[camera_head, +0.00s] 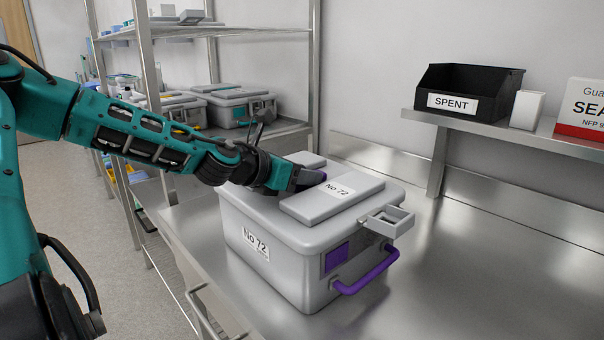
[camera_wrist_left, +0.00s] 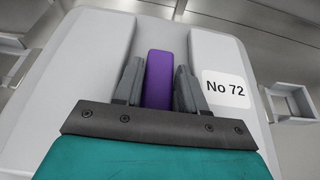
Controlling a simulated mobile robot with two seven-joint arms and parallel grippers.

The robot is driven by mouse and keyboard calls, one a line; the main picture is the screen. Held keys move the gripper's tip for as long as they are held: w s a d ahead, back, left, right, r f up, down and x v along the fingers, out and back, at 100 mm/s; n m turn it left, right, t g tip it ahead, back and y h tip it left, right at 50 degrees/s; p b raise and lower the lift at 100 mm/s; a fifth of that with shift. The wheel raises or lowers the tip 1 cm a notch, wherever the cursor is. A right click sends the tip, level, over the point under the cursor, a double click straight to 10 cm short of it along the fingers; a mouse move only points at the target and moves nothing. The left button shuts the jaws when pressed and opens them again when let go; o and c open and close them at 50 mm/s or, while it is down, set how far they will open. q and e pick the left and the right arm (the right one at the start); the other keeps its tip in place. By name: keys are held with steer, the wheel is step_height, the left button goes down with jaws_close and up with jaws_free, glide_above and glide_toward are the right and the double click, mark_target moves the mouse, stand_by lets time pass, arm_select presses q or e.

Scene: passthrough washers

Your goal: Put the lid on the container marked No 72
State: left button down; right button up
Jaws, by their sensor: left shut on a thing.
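The grey container (camera_head: 285,271) labelled No 72 stands on the steel counter, with a purple handle (camera_head: 366,272) on its near right end. Its grey lid (camera_head: 335,197), also labelled No 72, lies over the container's top; I cannot tell whether it is fully seated. A grey latch loop (camera_head: 388,219) sticks out at the lid's right end. My left gripper (camera_head: 303,181) is over the lid's middle. In the left wrist view its fingers are shut on the lid's purple handle (camera_wrist_left: 158,79), between two raised grey panels. My right gripper is not in view.
The steel counter (camera_head: 460,265) is clear to the right. A black bin marked SPENT (camera_head: 453,102), a white box (camera_head: 526,110) and a red-and-white sign box (camera_head: 585,108) stand on a wall shelf. A wire rack at left holds other grey containers (camera_head: 240,107).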

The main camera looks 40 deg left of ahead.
arm_select(q)
steer(key=shift+r, duration=0.15)
steer(key=c, duration=0.8)
jaws_free()
steer(key=shift+o, duration=1.8)
steer(key=shift+s+f, duration=0.1)
steer(key=shift+f, duration=0.15)
